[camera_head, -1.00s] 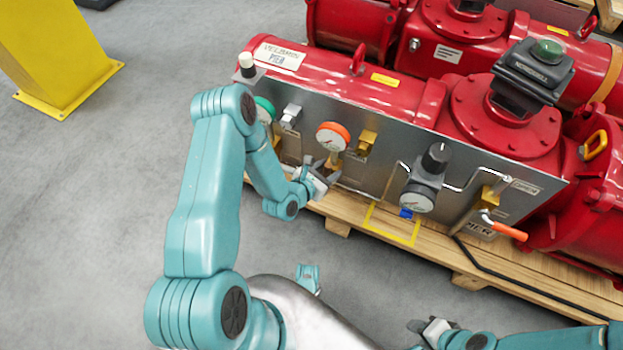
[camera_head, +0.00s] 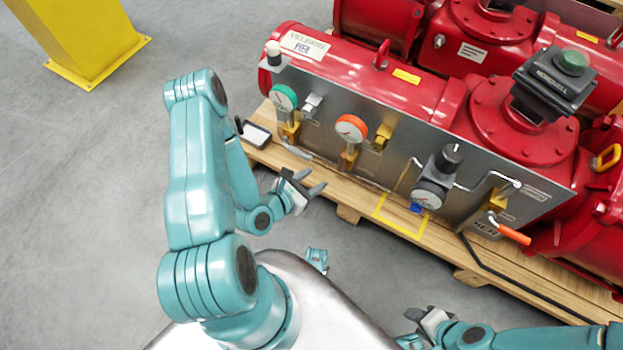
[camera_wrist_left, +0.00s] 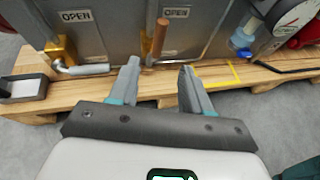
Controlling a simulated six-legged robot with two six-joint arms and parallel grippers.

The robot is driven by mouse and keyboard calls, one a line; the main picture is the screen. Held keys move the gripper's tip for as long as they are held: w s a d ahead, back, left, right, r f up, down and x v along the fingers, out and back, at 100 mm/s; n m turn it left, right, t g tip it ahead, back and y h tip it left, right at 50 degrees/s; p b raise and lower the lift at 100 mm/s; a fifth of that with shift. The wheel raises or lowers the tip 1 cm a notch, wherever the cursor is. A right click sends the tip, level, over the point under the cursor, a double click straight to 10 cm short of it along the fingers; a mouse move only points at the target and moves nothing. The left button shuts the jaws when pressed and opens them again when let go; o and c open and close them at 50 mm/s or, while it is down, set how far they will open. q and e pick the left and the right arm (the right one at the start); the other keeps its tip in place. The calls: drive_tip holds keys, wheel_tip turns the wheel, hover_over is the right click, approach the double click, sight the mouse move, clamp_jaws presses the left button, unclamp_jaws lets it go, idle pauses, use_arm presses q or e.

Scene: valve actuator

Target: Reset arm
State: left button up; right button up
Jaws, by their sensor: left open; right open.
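My left arm comes in from the left in the head view. Its gripper (camera_head: 306,187) is open and empty, in front of the pallet's near edge and apart from the valve panel (camera_head: 395,150). In the left wrist view its two fingers (camera_wrist_left: 158,88) are spread with nothing between them, pointing at the pallet and the lower panel. My right gripper (camera_head: 420,322) is open at the bottom right of the head view, over the floor and clear of the pallet.
The red valve actuator (camera_head: 400,90) stands on a wooden pallet (camera_head: 350,198). A yellow post (camera_head: 75,40) stands far left. Grey floor is clear.

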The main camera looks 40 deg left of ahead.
use_arm(q)
drive_tip(key=w+d+r+m+g+h, duration=0.1)
drive_tip(key=w+d+r+m+h, duration=0.15)
drive_tip(key=d+m, duration=0.4)
drive_tip(key=w+d+r+m+g+h, duration=0.1)
drive_tip(key=w+d+m+h, duration=0.2)
drive_tip(key=d, duration=0.6)
drive_tip(key=s+d+f+m+g+y, duration=0.1)
drive_tip(key=s+f+m+g, duration=0.2)
drive_tip(key=s+m+g, duration=0.65)
drive_tip(key=s+d+f+m+g+y, duration=0.1)
drive_tip(key=s+d+f+m+g, duration=0.2)
drive_tip(key=m, duration=1.1)
wheel_tip(320, 180, up, 27)
drive_tip(key=s+a+t+p, duration=0.1)
drive_tip(key=p, duration=2.7)
drive_tip(key=shift+s+r, duration=0.2)
drive_tip(key=shift+a+f+t+h, duration=0.1)
drive_tip(key=shift+t+h, duration=0.15)
